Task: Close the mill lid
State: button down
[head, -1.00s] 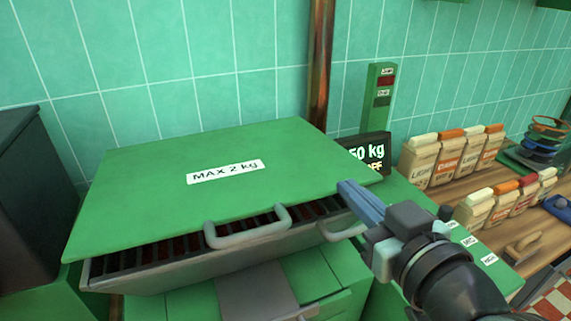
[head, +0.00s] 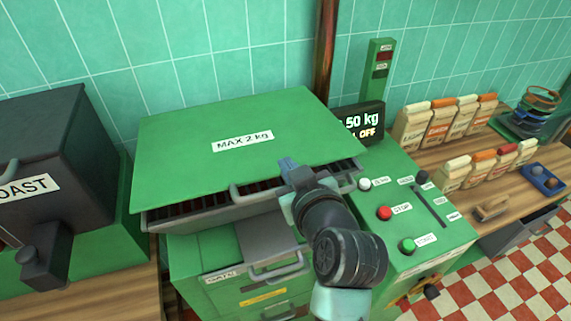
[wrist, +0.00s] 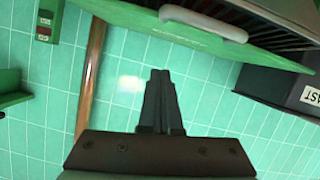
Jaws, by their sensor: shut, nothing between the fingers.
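The mill lid (head: 205,140) is a green panel with a "MAX 2 kg" label, tilted partly open over the mill. A dark slatted grate (head: 180,210) shows in the gap under its front edge. My gripper (head: 287,163) is shut and empty, in front of the lid's right front part, just right of the handle in the head view. In the wrist view its fingertips (wrist: 160,73) are together, apart from the lid. My arm hides part of the mill front.
A control panel (head: 437,240) with a red stop button and a green button lies right of the mill. A display (head: 360,122) stands behind it. A dark toaster-like box (head: 45,140) is at left. Several bags (head: 455,118) stand on the right counter.

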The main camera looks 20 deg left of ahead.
jog(key=w+f, duration=0.1)
jog(key=w+a+f+p, duration=0.1)
jog(key=f, duration=0.1)
jog(key=w+a+f+p, duration=0.1)
jog(key=w, duration=0.1)
jog(key=shift+w+f, duration=0.1)
jog(key=shift+f, duration=0.2)
jog(key=shift+d+f, duration=0.15)
jog(key=shift+f, duration=0.4)
